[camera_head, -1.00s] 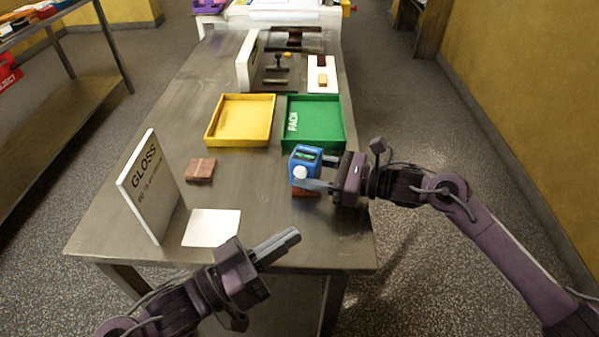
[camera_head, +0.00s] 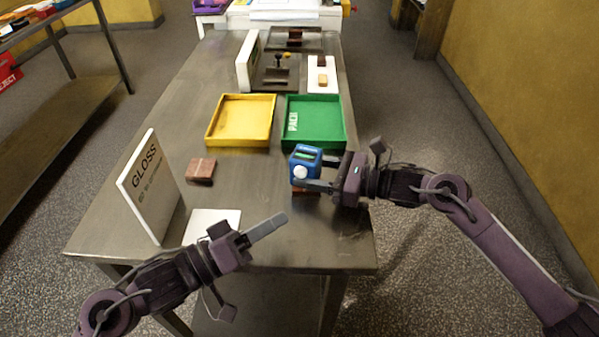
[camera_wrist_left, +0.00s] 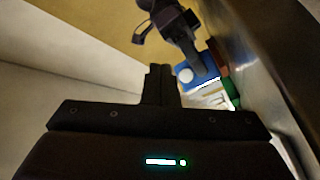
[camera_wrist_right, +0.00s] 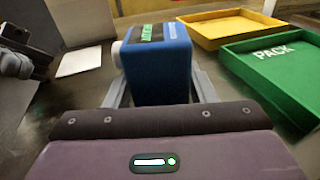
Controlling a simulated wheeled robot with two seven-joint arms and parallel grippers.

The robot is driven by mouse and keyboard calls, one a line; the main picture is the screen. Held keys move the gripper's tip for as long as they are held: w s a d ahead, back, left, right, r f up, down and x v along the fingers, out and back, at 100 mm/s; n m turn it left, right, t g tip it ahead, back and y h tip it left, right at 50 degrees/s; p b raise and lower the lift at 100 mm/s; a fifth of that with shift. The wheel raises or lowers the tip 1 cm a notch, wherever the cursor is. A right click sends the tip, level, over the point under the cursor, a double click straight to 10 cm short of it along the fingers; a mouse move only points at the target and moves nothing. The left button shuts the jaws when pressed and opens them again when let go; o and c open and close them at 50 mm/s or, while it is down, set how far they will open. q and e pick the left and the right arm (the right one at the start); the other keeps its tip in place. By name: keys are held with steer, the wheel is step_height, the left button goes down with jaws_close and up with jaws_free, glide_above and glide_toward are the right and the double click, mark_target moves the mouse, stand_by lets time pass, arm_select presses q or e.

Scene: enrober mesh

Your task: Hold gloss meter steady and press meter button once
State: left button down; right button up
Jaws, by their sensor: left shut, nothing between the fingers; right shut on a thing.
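The blue gloss meter (camera_head: 304,160) has a dark display with green on top and a round white button (camera_head: 299,171) on its near side. My right gripper (camera_head: 318,174) is shut on the meter from the right; the right wrist view shows the meter (camera_wrist_right: 158,70) between the two fingers. A brown chocolate piece (camera_head: 300,191) shows partly below the meter; whether they touch is unclear. My left gripper (camera_head: 284,218) is shut and empty, in front of the meter and apart from it. The left wrist view shows the white button (camera_wrist_left: 186,75) just beyond the fingertips.
A white GLOSS board (camera_head: 150,190) stands at the left, with a white card (camera_head: 205,222) beside it. Another brown piece (camera_head: 201,170) lies behind the card. A yellow tray (camera_head: 209,138) and a green PACK tray (camera_head: 315,147) sit behind the meter.

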mark_target(301, 172)
arm_select(q)
steer(key=shift+w+d, duration=0.4)
steer(key=shift+w, duration=0.85)
steer(key=shift+w+d, duration=0.4)
steer(key=shift+w, duration=0.9)
steer(key=shift+w+d, duration=0.4)
steer(key=shift+w, duration=0.85)
steer(key=shift+w, duration=0.15)
steer(key=shift+w+d, duration=0.15)
steer(key=shift+w, duration=0.15)
steer(key=shift+w, duration=0.35)
arm_select(e)
steer(key=shift+s+r, duration=0.1)
steer(key=shift+s, duration=0.05)
arm_select(q)
steer(key=shift+s+f, duration=0.35)
steer(key=shift+s, duration=0.1)
arm_select(e)
steer(key=shift+w+d, duration=0.15)
steer(key=shift+w, duration=0.05)
arm_select(q)
steer(key=shift+s, duration=0.15)
